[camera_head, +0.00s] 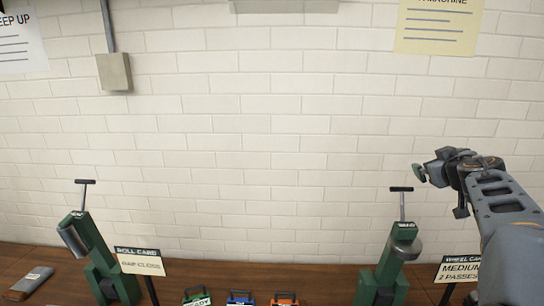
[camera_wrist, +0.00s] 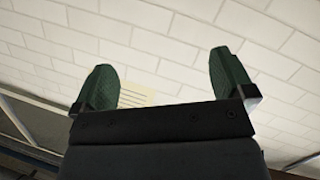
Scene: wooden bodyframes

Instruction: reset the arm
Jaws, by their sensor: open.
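My gripper (camera_wrist: 165,90) shows in the wrist view with its two green fingers wide apart and nothing between them. Behind them are the white brick wall and part of a pale yellow sheet. In the head view my gripper (camera_head: 417,172) is raised at the right, at the end of my grey arm. It points left and stands well above the wooden bench, near the top of the right green machine.
On the bench (camera_head: 25,262) stand a left green machine (camera_head: 98,255) and a right green machine (camera_head: 388,265), both with T-handles. Signs stand beside them: a roll card (camera_head: 140,261) and a wheel card (camera_head: 460,268). Small green, blue and orange items sit between. A grey block (camera_head: 33,279) lies left.

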